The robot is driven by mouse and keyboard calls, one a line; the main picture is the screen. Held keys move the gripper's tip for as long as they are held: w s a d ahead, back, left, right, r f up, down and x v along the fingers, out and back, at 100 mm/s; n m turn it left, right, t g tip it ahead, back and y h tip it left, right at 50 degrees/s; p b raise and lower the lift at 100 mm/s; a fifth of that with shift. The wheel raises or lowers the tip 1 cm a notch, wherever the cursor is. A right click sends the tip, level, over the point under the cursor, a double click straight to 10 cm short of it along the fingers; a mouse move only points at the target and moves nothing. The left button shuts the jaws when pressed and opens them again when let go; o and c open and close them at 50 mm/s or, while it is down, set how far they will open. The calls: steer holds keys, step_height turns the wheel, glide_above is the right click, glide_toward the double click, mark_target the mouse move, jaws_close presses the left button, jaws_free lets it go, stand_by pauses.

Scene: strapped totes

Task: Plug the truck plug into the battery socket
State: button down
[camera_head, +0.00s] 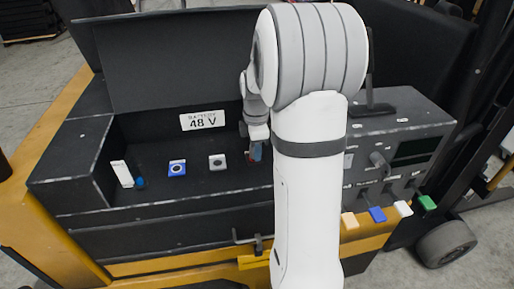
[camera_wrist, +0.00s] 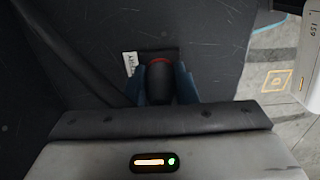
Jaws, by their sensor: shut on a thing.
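My gripper (camera_wrist: 162,86) shows in the wrist view with its two blue fingers shut on a dark, rounded thing with a red ring (camera_wrist: 160,63). Whether this is the truck plug I cannot tell. In the head view my gripper (camera_head: 256,152) is small at the right side of the open battery compartment (camera_head: 150,206), partly hidden by my arm. A blue-framed socket (camera_head: 177,168) and a grey-white socket (camera_head: 217,162) sit on the compartment floor, left of my gripper. Which one is the battery socket is unclear. The right part of the compartment is hidden behind my arm.
A "BATTERY 48 V" plate (camera_head: 202,121) is at the compartment's back. A white piece (camera_head: 122,174) and a blue knob (camera_head: 140,183) stand at its left. The raised dark lid (camera_head: 170,65) is behind. A control panel (camera_head: 400,140) with coloured tags (camera_head: 377,214) is at right.

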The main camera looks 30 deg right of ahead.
steer(key=shift+f, duration=0.25)
steer(key=c, duration=1.1)
jaws_free()
steer(key=shift+r, duration=0.2)
step_height(320, 180, up, 8)
steer(key=shift+f+b, duration=0.2)
steer(key=shift+b, duration=0.1)
